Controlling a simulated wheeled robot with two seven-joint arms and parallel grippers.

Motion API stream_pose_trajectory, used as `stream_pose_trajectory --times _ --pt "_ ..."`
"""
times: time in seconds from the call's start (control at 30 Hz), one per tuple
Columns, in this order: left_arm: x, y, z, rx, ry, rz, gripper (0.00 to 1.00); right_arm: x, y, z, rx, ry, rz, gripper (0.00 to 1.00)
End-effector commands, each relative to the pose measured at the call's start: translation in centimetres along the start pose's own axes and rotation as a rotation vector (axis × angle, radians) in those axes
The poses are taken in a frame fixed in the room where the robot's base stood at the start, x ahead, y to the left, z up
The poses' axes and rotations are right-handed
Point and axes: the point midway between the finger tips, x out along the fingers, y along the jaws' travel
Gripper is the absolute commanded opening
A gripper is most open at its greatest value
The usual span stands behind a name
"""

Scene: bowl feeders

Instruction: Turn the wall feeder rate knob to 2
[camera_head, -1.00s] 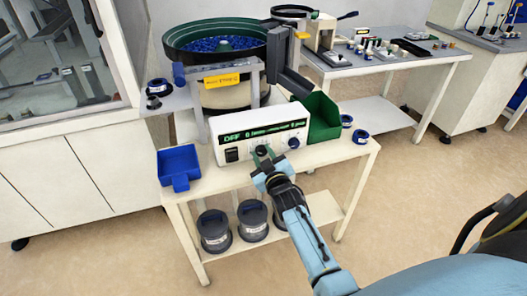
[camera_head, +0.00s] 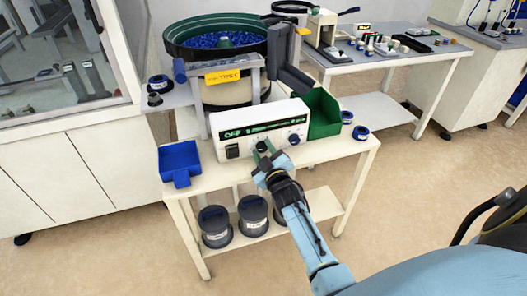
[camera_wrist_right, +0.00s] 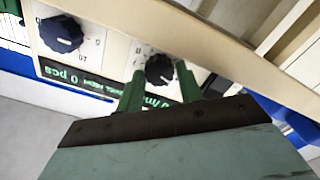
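The white feeder control box (camera_head: 262,128) stands on the small cream table, with a green display and dark knobs on its front. My right gripper (camera_head: 264,150) is at the box's front, its two green fingers either side of one dark knob (camera_wrist_right: 160,69). In the right wrist view the fingers (camera_wrist_right: 160,76) lie close beside that knob; I cannot tell whether they press on it. A second dark blue knob (camera_wrist_right: 62,34), with a number scale, is clear of the fingers; it also shows in the head view (camera_head: 294,139). I cannot read either knob's setting. My left gripper is out of view.
A bowl feeder (camera_head: 216,45) with blue parts stands behind the box. A blue bin (camera_head: 179,163) is left of the box and a green bin (camera_head: 324,113) right of it. Dark round containers (camera_head: 214,227) stand on the shelf below. Open floor lies in front.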

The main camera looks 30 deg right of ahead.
Motion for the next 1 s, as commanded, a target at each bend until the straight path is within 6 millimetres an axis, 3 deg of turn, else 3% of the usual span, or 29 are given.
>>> stream_pose_trajectory --times 0.13,0.53,0.8,1.0 --pt "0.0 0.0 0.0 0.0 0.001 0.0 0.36 0.0 0.0 0.0 0.001 0.0 0.0 0.54" --pt "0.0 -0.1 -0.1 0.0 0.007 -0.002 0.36 -0.9 0.0 0.0 0.001 -0.001 -0.001 0.54" --pt "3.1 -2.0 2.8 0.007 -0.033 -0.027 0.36 -5.7 0.1 -0.1 0.001 -0.003 -0.002 0.54" --pt "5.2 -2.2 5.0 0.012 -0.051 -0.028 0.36 -9.8 0.1 -0.1 0.001 -0.002 -0.002 0.54"
